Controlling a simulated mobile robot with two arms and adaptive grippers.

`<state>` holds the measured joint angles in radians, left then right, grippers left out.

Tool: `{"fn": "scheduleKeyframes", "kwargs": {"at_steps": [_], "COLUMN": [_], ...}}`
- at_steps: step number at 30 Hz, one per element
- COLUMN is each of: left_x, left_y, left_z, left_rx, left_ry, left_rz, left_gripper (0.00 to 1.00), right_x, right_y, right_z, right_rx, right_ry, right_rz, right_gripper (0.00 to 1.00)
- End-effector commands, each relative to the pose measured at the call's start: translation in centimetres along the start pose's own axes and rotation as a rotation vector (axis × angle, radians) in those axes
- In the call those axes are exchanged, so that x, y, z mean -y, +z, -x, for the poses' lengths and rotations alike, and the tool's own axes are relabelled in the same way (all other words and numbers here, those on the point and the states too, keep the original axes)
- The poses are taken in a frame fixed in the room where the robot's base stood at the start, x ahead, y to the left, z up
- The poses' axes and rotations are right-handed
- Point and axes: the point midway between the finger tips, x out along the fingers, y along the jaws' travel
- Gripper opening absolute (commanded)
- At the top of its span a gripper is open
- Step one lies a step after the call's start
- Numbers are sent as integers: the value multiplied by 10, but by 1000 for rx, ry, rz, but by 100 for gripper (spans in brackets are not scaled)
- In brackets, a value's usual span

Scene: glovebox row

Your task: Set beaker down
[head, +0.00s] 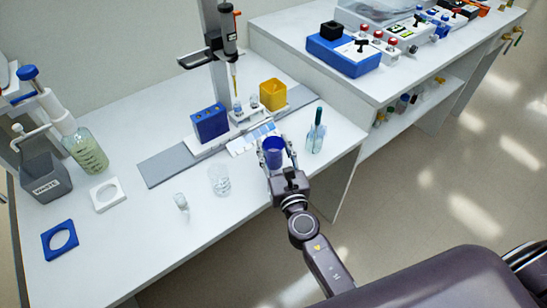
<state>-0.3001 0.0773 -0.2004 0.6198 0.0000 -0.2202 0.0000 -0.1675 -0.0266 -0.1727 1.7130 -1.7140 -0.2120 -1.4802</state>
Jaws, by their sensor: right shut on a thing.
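A clear beaker (220,181) stands on the bench to the left of my gripper. My left gripper is not in view.
Behind are a blue rack (210,123), a yellow box (273,94) and a pipette stand (222,80). A small glass vial (181,201) is at left.

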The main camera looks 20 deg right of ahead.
Motion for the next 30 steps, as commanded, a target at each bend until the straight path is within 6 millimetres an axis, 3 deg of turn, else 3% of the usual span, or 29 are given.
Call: {"fn": "scheduleKeyframes", "kwargs": {"at_steps": [1, 6, 20, 21, 26, 30], "left_x": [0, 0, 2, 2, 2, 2], "left_y": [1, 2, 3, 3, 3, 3], "left_z": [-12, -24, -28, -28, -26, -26], "left_rx": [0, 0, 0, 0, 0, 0], "left_ry": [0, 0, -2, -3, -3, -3], "left_rz": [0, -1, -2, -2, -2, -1], "left_gripper": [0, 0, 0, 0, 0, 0], "right_x": [0, 0, 0, 0, 0, 0], "right_y": [-13, -32, -38, -38, -37, -37], "right_z": [0, 0, 0, 0, 0, 0], "right_rx": [0, 1, 1, 0, 0, 0], "right_ry": [1, 0, 0, 0, 0, 0], "right_rz": [2, 3, 0, 0, 0, 0], "right_gripper": [15, 15, 15, 42, 59, 59]}}
